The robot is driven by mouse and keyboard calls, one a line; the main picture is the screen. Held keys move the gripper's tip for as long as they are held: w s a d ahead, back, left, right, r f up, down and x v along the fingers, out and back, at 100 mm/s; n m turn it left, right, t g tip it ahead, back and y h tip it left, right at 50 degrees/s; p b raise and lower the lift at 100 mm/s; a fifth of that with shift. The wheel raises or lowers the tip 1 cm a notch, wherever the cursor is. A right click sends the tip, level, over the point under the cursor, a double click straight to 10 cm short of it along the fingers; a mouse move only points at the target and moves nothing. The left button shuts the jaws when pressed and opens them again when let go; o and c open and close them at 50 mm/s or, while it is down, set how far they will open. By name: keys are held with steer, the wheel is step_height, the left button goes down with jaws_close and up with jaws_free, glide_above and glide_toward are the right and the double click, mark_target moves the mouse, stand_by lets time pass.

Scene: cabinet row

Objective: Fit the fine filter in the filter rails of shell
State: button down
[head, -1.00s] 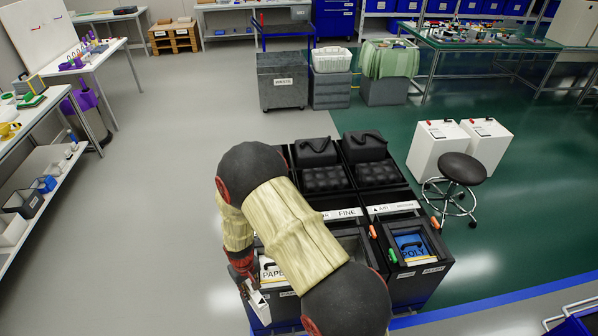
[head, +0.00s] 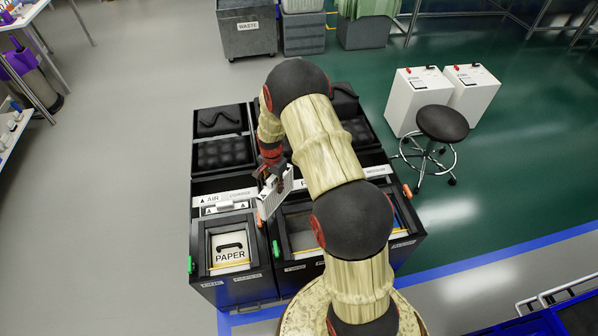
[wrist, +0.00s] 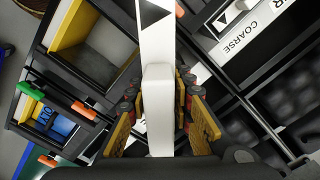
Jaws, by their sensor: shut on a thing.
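My gripper (head: 272,168) is shut on the white filter (head: 272,198), holding it tilted above the row, near the border of the left and middle units. In the wrist view my gripper (wrist: 162,118) has one finger on each side of the filter's white grip (wrist: 158,105); a black arrow shows on its plate. The middle unit (head: 297,268) has an open bay, partly behind my arm; only an "F" of its label (head: 296,184) shows. The wrist view shows an open bay with a yellow wall (wrist: 70,35). The rails cannot be made out.
A blue POLY panel (wrist: 52,122) and an orange latch (wrist: 84,109) show in the wrist view. A stool (head: 440,125) and white boxes (head: 417,98) stand right.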

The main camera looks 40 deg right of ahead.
steer(key=w+d+m+b, duration=0.1)
steer(key=d+m+b, duration=0.1)
steer(key=d+m, duration=0.7)
steer(key=d, duration=0.3)
